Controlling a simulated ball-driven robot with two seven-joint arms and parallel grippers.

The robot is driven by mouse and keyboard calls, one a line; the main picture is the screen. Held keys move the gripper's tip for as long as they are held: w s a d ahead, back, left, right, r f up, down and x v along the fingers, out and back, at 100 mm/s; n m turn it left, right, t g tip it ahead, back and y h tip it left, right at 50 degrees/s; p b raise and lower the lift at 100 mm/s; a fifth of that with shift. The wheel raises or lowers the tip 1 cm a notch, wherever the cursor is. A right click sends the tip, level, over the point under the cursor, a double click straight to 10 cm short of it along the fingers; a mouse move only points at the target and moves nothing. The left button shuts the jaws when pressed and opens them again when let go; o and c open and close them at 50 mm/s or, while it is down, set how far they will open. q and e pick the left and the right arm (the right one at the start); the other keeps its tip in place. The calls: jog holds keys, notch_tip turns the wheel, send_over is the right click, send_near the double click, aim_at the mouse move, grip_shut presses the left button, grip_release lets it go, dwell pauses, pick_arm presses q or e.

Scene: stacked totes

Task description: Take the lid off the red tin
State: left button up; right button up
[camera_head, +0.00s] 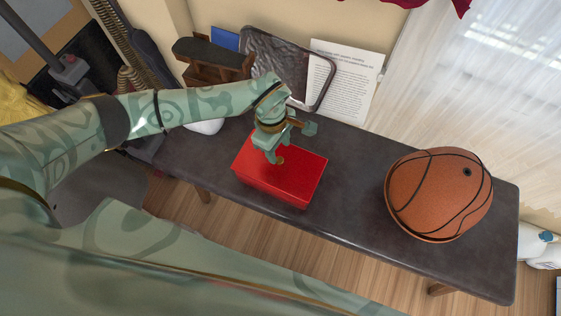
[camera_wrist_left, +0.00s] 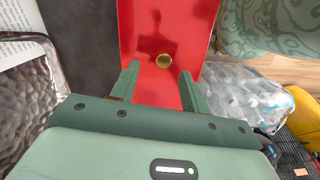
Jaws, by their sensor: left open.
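The red tin (camera_head: 303,183) is a flat red box on the dark bench, with its lid on. In the left wrist view, the red lid (camera_wrist_left: 190,25) fills the top middle and carries a small round brass knob (camera_wrist_left: 163,61). My left gripper (camera_head: 277,156) is over the lid, hiding part of it. In the left wrist view my left gripper (camera_wrist_left: 158,78) is open and empty. The knob shows beyond the fingertips, between their lines and apart from both. My right gripper is not in view.
A basketball (camera_head: 437,193) sits on the right part of the dark bench (camera_head: 350,200). Behind the tin are a framed metallic tray (camera_head: 285,62), a printed sheet (camera_head: 347,85) and a brown wooden object (camera_head: 205,58). The bench between tin and ball is clear.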

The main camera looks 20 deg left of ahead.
aim_at(280, 159)
pick_arm(q)
jog(key=f, duration=0.1)
jog(key=f+b, duration=0.1)
jog(key=f, duration=0.1)
jog(key=shift+s+d+f+b, duration=0.15)
jog(key=shift+s+f+b, duration=0.15)
jog(key=shift+s+f, duration=0.1)
jog(key=shift+w+f, duration=0.1)
jog(key=shift+f, duration=0.25)
jog(key=shift+r, duration=0.1)
jog(key=c, duration=1)
grip_shut()
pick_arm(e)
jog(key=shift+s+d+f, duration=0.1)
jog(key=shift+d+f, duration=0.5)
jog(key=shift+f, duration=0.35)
pick_arm(q)
jog(key=shift+r, duration=0.1)
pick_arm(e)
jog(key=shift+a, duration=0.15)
